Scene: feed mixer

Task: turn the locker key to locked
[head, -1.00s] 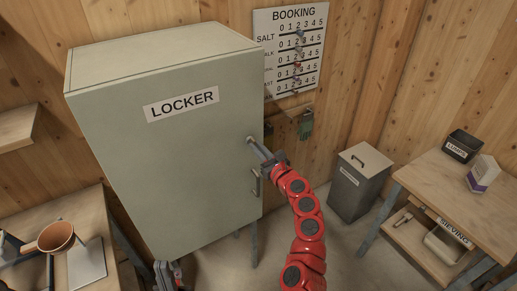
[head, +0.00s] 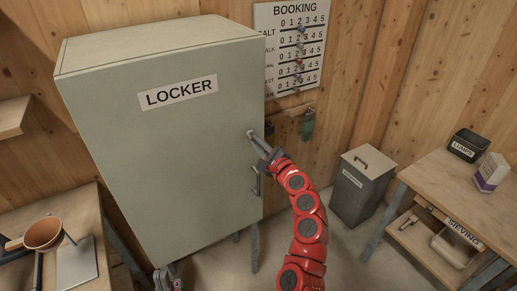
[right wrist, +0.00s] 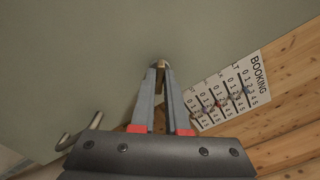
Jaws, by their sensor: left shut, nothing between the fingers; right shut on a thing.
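The grey-green locker (head: 165,140) stands shut, with a LOCKER label on its door. My right gripper (head: 252,136) is at the right edge of the door, above the door handle (head: 256,181). In the right wrist view the right gripper (right wrist: 161,68) is shut on the small key (right wrist: 161,62) at the door face. The fingers hide most of the key, so its turn angle cannot be told. My left gripper (head: 168,277) is shut and empty, low at the bottom edge of the head view, in front of the locker's lower part.
A booking board (head: 292,45) and a hanging green glove (head: 307,124) are on the wall right of the locker. A lidded grey bin (head: 362,188) and a sieving table (head: 470,195) stand at the right. A table with a copper-coloured pan (head: 42,234) is at the lower left.

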